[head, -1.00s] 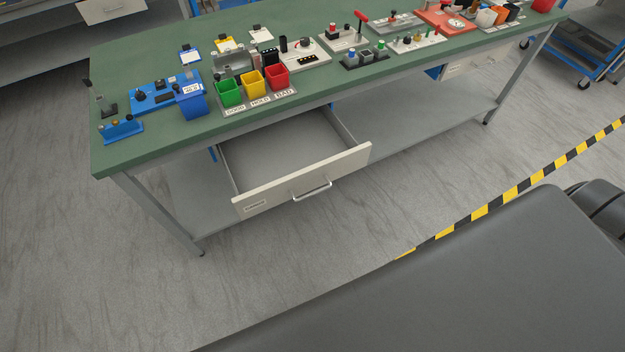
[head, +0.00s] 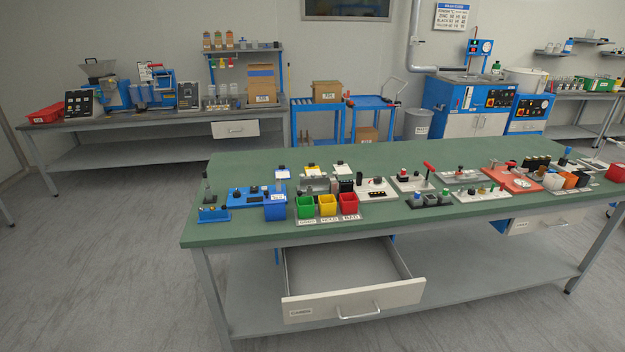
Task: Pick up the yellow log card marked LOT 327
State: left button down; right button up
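A small yellow card or clipboard (head: 312,170) lies on the green-topped table, behind the sorting bins. Its marking is too small to read, so I cannot tell whether it says LOT 327. A blue-edged card (head: 283,171) lies to its left and a white card (head: 342,168) to its right. Neither of my grippers is in view.
The green table (head: 230,235) has an open, empty-looking drawer (head: 350,305) jutting from its front. Green (head: 305,207), yellow (head: 327,205) and red (head: 348,204) bins stand in front of the cards. A blue fixture (head: 250,197) is to the left. Grey floor is clear at left.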

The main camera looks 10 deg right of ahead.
aim_at(311, 168)
jog(key=u, duration=0.75)
jog(key=i, duration=0.65)
jog(key=z, duration=0.65)
jog(key=i, duration=0.4)
jog(key=z, duration=0.5)
